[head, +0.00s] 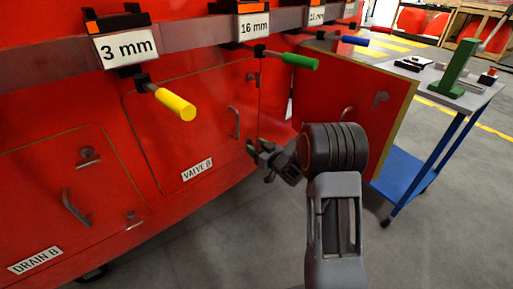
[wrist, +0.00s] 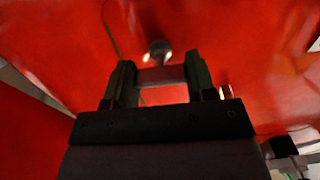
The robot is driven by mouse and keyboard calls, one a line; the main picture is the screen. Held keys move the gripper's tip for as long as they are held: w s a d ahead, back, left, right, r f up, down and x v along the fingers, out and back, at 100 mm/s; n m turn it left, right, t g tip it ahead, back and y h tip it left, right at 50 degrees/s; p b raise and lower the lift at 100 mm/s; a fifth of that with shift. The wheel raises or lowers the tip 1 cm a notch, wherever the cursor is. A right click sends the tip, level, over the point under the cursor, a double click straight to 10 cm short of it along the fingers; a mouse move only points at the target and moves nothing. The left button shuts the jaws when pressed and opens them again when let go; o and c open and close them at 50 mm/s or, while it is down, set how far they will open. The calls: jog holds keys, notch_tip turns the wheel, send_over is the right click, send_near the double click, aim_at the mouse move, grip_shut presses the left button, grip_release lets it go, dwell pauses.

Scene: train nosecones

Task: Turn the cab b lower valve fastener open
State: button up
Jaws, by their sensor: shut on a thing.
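The red valve B panel (head: 190,125) is at the middle of the head view, with its "VALVE B" label (head: 197,169) low on it and a curved handle (head: 234,122) near its right edge. My gripper (head: 256,150) is at the lower right edge of this panel. In the wrist view my gripper (wrist: 158,72) has its two dark fingers either side of a small grey bar, part of the lower valve fastener. The fastener's round dark head (wrist: 158,48) shows just past the fingertips. In the head view my gripper hides the fastener, so its turn angle cannot be told.
A drain B panel (head: 60,195) is at the left. Yellow (head: 175,104), green (head: 300,61) and blue (head: 354,41) handled tools hang from the rail above. An open red door (head: 345,95) stands behind my arm. A blue-legged cart (head: 440,100) is at the right.

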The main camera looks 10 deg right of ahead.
jog(key=shift+f+b, duration=0.1)
jog(key=shift+b, duration=0.3)
jog(key=shift+f+n+b, duration=0.1)
jog(key=shift+n+b, duration=0.6)
jog(key=n+b, duration=0.2)
jog(key=b, duration=0.1)
jog(key=shift+f+n, duration=0.1)
jog(key=shift+n, duration=0.2)
jog(key=n+b, duration=0.5)
jog(key=b, duration=0.1)
jog(key=shift+n, duration=0.3)
jog(key=n+b, duration=0.4)
jog(key=shift+r+n+b, duration=0.15)
jog(key=shift+n+b, duration=0.45)
jog(key=shift+n, duration=0.45)
jog(key=shift+r+n+b, duration=0.15)
jog(key=shift+n+b, duration=0.4)
jog(key=shift+n, duration=0.5)
